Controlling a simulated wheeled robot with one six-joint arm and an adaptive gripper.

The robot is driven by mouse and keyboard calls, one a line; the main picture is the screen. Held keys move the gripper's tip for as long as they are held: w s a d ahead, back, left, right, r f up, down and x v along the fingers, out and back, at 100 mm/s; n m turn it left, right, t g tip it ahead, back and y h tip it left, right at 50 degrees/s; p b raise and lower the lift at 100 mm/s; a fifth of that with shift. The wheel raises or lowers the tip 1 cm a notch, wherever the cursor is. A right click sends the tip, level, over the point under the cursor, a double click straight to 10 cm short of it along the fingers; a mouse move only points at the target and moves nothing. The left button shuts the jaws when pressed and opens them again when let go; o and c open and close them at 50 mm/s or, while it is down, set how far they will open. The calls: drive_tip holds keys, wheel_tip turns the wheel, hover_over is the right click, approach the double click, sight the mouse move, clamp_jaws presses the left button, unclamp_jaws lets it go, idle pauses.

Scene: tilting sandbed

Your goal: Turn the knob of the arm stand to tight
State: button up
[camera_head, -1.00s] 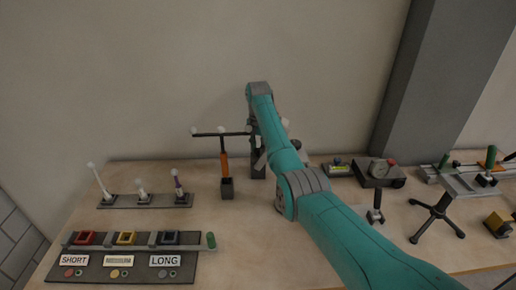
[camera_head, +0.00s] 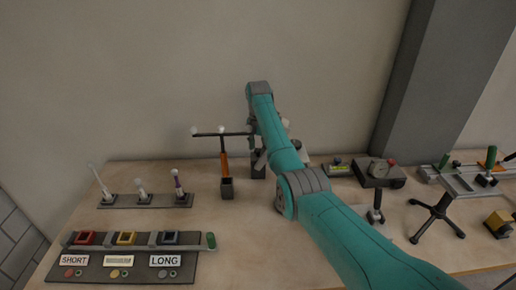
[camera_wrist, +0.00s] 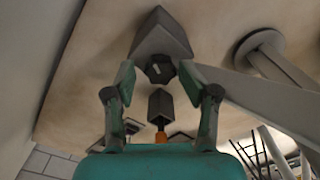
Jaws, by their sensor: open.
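The dark, lobed knob (camera_wrist: 160,68) with a pale mark on its face shows in the wrist view, on the near side of the grey block of the arm stand (camera_wrist: 161,38). My gripper (camera_wrist: 160,80) is open, with one green-tipped finger to the left and one to the right of the knob. Gaps show between the fingertips and the knob, so I see no grip on it. In the head view, the stand's dark base (camera_head: 257,168) is partly hidden behind my arm, and the knob and fingers cannot be made out.
A dark block with an orange post (camera_head: 226,170) stands just left of the stand. A rack of white-tipped rods (camera_head: 144,200) and a labelled panel (camera_head: 124,262) lie farther left. A gauge box (camera_head: 380,174) stands to the right. Bare table (camera_head: 255,235) lies in front.

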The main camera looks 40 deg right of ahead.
sight(258, 150)
drive_tip(key=shift+r, duration=3.95)
